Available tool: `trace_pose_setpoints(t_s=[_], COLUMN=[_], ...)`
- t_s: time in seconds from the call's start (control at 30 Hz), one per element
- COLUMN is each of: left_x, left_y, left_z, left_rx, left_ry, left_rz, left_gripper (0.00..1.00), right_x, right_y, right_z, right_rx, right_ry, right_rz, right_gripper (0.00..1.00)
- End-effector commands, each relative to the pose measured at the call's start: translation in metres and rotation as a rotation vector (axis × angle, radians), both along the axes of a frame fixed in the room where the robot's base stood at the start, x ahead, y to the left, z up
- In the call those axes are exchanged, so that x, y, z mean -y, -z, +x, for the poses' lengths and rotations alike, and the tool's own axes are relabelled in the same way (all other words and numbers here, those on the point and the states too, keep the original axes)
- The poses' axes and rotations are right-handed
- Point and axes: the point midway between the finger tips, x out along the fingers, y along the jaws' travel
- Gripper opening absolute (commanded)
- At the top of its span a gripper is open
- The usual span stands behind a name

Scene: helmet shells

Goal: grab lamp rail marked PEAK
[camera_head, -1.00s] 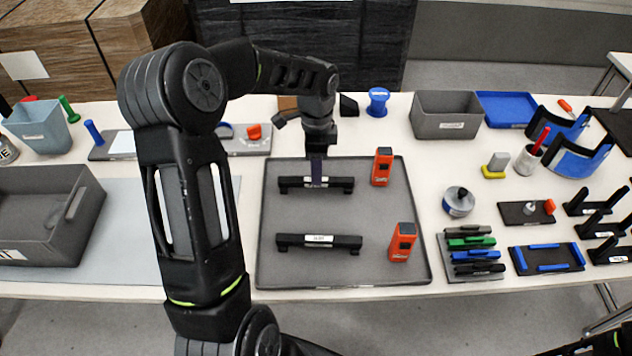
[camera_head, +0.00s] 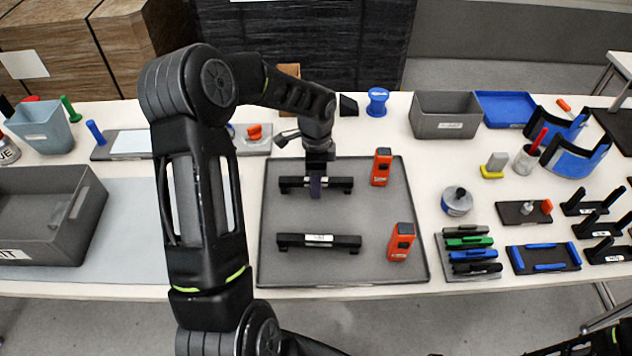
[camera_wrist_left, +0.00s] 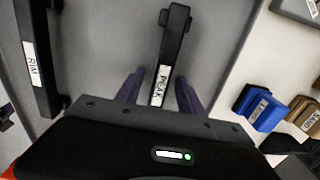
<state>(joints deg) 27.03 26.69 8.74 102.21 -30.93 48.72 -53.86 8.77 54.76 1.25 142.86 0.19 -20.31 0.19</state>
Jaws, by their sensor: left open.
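The lamp rail marked PEAK (camera_wrist_left: 171,55) is a black bar with a white label, in the left wrist view. In the head view it is the far black rail (camera_head: 338,184) on the grey tray (camera_head: 380,272). My left gripper (camera_head: 316,186) is at the middle of this rail. In the left wrist view the open purple fingers of my left gripper (camera_wrist_left: 158,92) stand on either side of the rail's labelled part. I cannot tell whether they touch it. A second black rail, marked RIM (camera_wrist_left: 38,60), lies apart from it; in the head view it is the near rail (camera_head: 290,240).
Two orange devices (camera_head: 381,167) (camera_head: 401,242) stand on the tray's right side. A rack of coloured bars (camera_head: 470,252) and a round tin (camera_head: 457,201) are right of the tray. A grey bin (camera_head: 85,215) stands left. The tray between the rails is clear.

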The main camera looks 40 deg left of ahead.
Motion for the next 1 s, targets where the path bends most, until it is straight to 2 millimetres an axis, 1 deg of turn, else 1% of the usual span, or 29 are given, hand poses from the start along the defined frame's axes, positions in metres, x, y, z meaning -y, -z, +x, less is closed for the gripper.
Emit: trace_pose_setpoints(t_s=[0.07,0.6,0.63,1.0], left_x=[-0.0001,0.0000,0.0000,0.0000], left_y=[-0.0002,-0.0002,-0.0002,-0.0003], left_z=[0.0001,0.0000,0.0000,0.0001], left_rx=[0.000,0.000,0.000,0.000], left_ry=[0.000,0.000,0.000,0.000], left_rz=[0.000,0.000,0.000,0.000], left_gripper=[0.45,0.01,0.00,0.00], right_x=[0.0000,0.0000,0.0000,-0.0001], right_y=[0.0000,-0.0001,-0.0001,-0.0001], right_z=[0.0000,0.0000,0.0000,0.0000], right_rx=[0.000,0.000,0.000,0.000], right_ry=[0.000,0.000,0.000,0.000], right_rz=[0.000,0.000,0.000,0.000], right_gripper=[0.36,0.36,0.36,0.36])
